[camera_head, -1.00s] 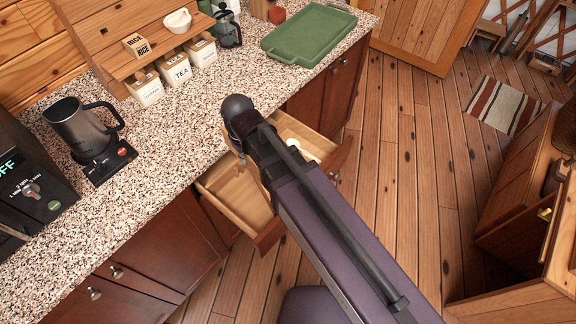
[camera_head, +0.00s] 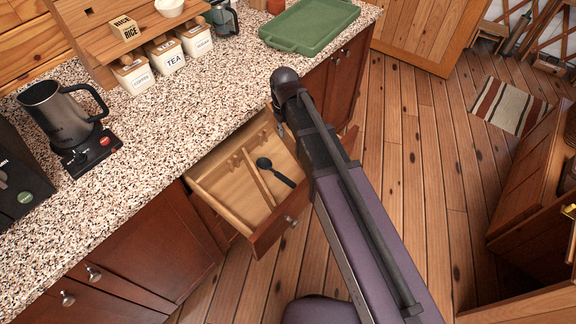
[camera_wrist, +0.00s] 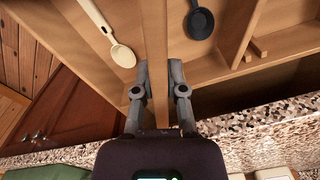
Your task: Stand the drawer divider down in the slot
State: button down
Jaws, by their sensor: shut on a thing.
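The drawer divider (camera_wrist: 155,38) is a long, thin wooden board, seen nearly edge-on in the wrist view. My gripper (camera_wrist: 160,76) is shut on it, one finger on each side, over the open drawer (camera_head: 222,190). In the head view my arm hides the held divider and the gripper's fingers. I cannot tell whether the divider's lower edge touches the drawer floor or sits in a slot. Small wooden slot blocks (camera_wrist: 258,47) show on the drawer's inside, beside another upright divider (camera_wrist: 240,30); the slot at the held board is hidden.
A black spoon (camera_head: 275,172) and a cream spoon (camera_wrist: 120,54) lie on opposite sides of the held divider. The speckled counter (camera_head: 150,130) borders the drawer, with canisters (camera_head: 172,58), a mug (camera_head: 60,112) and a green tray (camera_head: 312,24) on it. Floor at right is open.

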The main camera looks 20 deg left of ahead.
jog(key=shift+w+d+f, duration=0.45)
jog(key=shift+w, duration=0.25)
jog(key=shift+f+b, duration=0.15)
jog(key=shift+b, duration=0.2)
notch_tip(320, 180, down, 6)
jog(key=b, duration=0.6)
jog(key=shift+f+b, duration=1.9)
